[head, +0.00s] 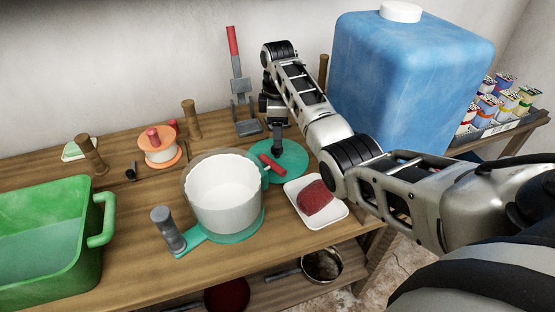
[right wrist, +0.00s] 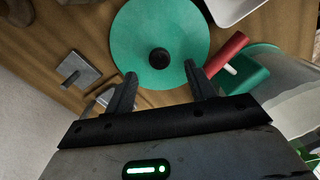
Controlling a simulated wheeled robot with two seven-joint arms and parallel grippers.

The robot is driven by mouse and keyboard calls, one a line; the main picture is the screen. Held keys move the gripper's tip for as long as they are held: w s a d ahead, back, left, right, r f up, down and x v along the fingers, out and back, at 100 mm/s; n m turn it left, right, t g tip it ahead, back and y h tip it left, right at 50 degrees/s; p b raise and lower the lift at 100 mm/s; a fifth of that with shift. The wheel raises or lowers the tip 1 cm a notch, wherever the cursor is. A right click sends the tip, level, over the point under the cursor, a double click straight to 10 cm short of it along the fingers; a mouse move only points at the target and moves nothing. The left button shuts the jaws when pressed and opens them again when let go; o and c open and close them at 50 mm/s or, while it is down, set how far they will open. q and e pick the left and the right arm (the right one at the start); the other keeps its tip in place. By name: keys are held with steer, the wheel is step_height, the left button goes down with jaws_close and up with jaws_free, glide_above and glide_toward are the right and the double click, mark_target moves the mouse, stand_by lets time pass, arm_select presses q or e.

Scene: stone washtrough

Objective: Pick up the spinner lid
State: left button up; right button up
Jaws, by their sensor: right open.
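The spinner lid is a flat teal disc with a dark knob at its centre. It lies on the wooden table in the head view (head: 294,158), behind and right of the white spinner bowl (head: 225,200). In the right wrist view the lid (right wrist: 150,28) is in front of my fingers, its knob (right wrist: 159,58) just beyond the gap between the fingertips. My right gripper (head: 278,143) points down over the lid and hides part of it; in the right wrist view it (right wrist: 160,72) is open and empty. My left gripper is not in view.
A red-handled teal piece (head: 270,164) stands at the bowl's rim, close to the lid. A white tray with a red block (head: 316,198) lies to the right. A large blue container (head: 410,80) stands behind my right arm, a green tub (head: 45,245) at left.

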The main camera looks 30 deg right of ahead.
mark_target(277, 150)
steer(key=shift+w+f, duration=0.1)
steer(key=shift+f, duration=3.5)
steer(key=c, duration=1.1)
